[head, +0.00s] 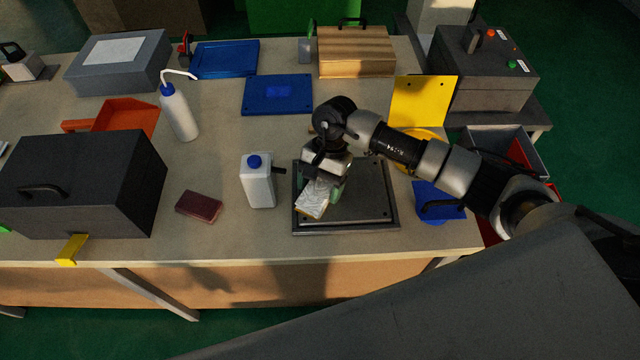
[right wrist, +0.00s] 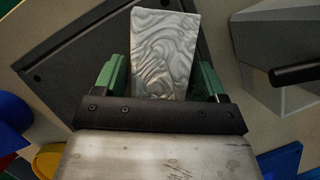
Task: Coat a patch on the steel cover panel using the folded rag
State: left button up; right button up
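The steel cover panel (head: 372,205) is a dark flat plate with screws near its corners, lying on a dark base at the front of the bench. It also shows in the right wrist view (right wrist: 70,75). My right gripper (head: 326,190) is over the panel's left part, pointing down. Its green fingers are shut on the folded rag (head: 312,203), a pale grey pad with a wavy pattern. The rag (right wrist: 165,50) sticks out beyond the fingers in the right wrist view. I cannot tell whether it touches the panel. My left gripper is not in view.
A white jug (head: 257,185) with a blue cap stands close left of the panel. A dark red block (head: 199,206) lies farther left, near a black toolbox (head: 95,195). A blue item (head: 438,200) and a yellow plate (head: 422,100) are on the right.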

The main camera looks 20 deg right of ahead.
jog(key=shift+r, duration=0.35)
dwell(0.3)
jog(key=shift+c, duration=0.4)
jog(key=c, duration=0.5)
jog(key=shift+c, duration=0.2)
